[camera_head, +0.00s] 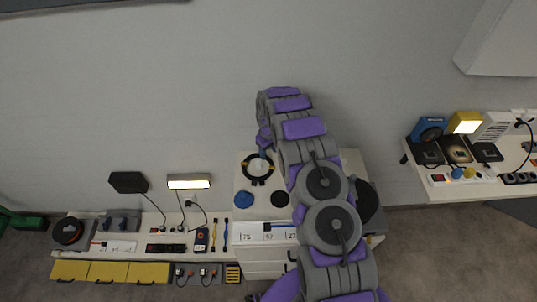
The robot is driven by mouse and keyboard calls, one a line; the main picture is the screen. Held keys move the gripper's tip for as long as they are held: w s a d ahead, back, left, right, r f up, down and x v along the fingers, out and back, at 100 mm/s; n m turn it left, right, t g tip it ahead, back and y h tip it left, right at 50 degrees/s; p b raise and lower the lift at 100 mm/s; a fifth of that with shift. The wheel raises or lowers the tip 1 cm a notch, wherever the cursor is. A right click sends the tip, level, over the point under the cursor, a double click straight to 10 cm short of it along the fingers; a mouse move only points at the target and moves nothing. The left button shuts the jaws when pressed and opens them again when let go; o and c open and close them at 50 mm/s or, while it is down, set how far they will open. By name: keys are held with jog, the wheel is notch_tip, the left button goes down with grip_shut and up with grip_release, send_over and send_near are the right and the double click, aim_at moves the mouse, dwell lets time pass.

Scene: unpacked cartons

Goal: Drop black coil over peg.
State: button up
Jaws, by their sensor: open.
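My gripper (262,155) is small in this view, at the coil's upper right edge, below the arm's bend. Its jaws are open. It overlaps the coil in the picture, but I cannot tell whether they touch. I cannot make out a peg; my arm covers the right part of the cabinet top.
A blue disc (243,200) and a black disc (281,199) lie below the coil on the cabinet. A low bench (125,256) with a lit lamp (189,182) and devices stands left. A table (470,190) with several devices stands right. The wall is close behind.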

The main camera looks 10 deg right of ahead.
notch_tip(320, 180, up, 14)
jog(key=p, duration=0.1)
jog(key=shift+p, duration=0.3)
jog(key=s+a+r+m, duration=0.1)
jog(key=s+r+m, duration=0.2)
jog(key=s+r, duration=1.75)
jog(key=s+a+r+m+g, duration=0.1)
jog(key=s+r+m, duration=0.1)
jog(key=s, duration=2.7)
jog(key=shift+s+a+r+g, duration=0.2)
jog(key=shift+s+r+g, duration=0.2)
jog(key=shift+r, duration=0.1)
